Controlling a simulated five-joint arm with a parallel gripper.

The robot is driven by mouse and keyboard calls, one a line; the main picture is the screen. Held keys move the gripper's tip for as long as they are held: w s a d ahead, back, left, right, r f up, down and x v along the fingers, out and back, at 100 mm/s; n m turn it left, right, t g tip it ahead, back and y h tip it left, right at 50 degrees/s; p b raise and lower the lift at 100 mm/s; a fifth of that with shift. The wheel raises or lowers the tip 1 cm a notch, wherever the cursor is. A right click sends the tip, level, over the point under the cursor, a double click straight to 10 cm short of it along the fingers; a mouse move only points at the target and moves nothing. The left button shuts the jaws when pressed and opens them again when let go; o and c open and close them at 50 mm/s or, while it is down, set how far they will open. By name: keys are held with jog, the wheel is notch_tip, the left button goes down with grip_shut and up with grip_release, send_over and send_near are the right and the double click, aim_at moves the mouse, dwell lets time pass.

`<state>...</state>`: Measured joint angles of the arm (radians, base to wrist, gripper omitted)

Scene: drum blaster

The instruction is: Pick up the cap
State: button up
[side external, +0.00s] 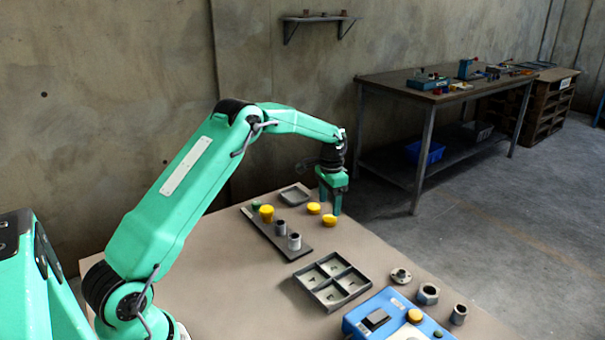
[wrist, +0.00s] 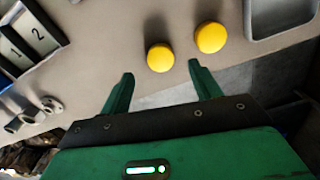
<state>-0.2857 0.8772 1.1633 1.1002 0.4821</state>
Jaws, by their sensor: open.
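Two loose yellow caps rest on the table. The nearer one (side external: 329,220) shows in the wrist view (wrist: 160,58) just ahead of and between my fingertips, apart from them. The other cap (side external: 314,208) lies close by, up and to the right in the wrist view (wrist: 210,37). Another yellow cap (side external: 266,212) sits on the dark rack. My gripper (side external: 331,205) points down above the table beside the two loose caps. In the wrist view my gripper (wrist: 160,72) is open with nothing between its fingers.
The dark rack (side external: 265,236) also bears grey cylinders. A small grey tray (side external: 295,195) lies behind the caps. A divided, numbered tray (side external: 333,281), a blue box (side external: 399,318) and metal fittings (side external: 428,294) lie toward the front. The table edge is close to my gripper.

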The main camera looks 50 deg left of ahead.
aim_at(328, 218)
jog(key=shift+f, duration=2.55)
jog(key=c, duration=1.1)
